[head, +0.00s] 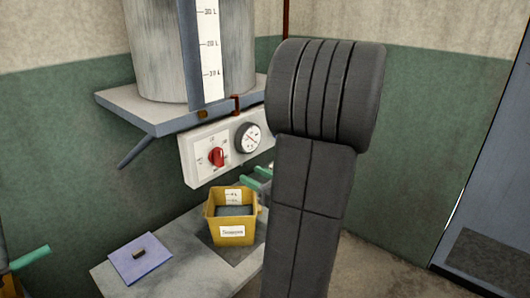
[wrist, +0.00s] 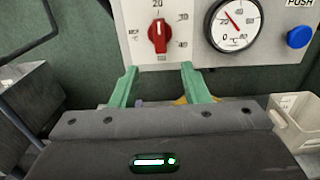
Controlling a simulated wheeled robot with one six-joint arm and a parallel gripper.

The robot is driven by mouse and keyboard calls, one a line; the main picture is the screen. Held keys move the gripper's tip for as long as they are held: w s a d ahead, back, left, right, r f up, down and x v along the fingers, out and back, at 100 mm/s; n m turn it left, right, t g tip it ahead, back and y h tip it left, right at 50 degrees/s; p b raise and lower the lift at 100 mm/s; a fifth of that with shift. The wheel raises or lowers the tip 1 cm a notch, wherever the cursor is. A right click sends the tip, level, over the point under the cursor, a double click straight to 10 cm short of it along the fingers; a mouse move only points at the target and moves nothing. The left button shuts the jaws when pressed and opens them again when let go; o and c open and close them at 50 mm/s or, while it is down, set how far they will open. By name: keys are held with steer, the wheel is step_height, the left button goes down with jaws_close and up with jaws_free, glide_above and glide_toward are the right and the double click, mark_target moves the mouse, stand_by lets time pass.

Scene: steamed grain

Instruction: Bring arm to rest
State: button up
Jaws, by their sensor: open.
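My gripper (wrist: 158,68) is open in the wrist view, its two green fingers apart with nothing between them. It points toward the control panel (wrist: 180,15), just below a red knob (wrist: 158,36). In the head view my dark arm stands large in front and hides most of the gripper; only bits of green finger show beside the panel (head: 200,171). The red knob also shows in the head view (head: 217,156), left of a round gauge (head: 247,137).
A yellow bin (head: 231,232) with a label stands on the grey bench (head: 190,255). A large tank (head: 160,50) sits on a shelf above. A pale bin (wrist: 298,122) is at right.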

mark_target(222, 160)
steer(key=p+x, duration=0.1)
steer(key=x, duration=1.2)
steer(key=shift+w+a, duration=0.15)
steer(key=shift+a, duration=0.05)
